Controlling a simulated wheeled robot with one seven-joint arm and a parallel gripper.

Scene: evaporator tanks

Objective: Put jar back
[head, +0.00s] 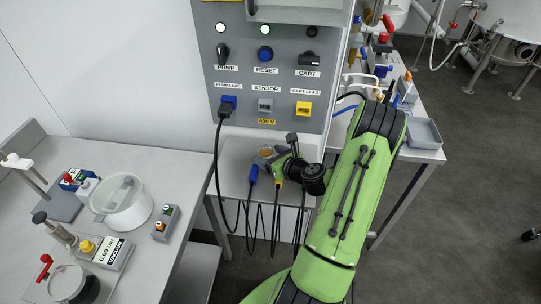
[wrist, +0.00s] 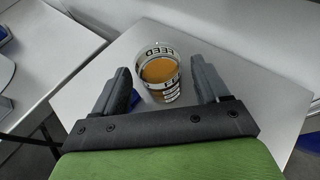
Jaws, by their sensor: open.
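In the wrist view a clear jar labelled FEED (wrist: 158,74), holding orange-brown liquid, stands upright on a small grey table (wrist: 235,70). My gripper (wrist: 160,76) is open, with one finger on each side of the jar. A gap shows between the right finger and the jar; the left finger is close to it, and I cannot tell if it touches. In the head view the jar (head: 265,152) shows small just left of my gripper (head: 274,158), on the small table (head: 236,150) below the control panel.
The control panel (head: 262,85) stands behind the small table. Another bench stands right.

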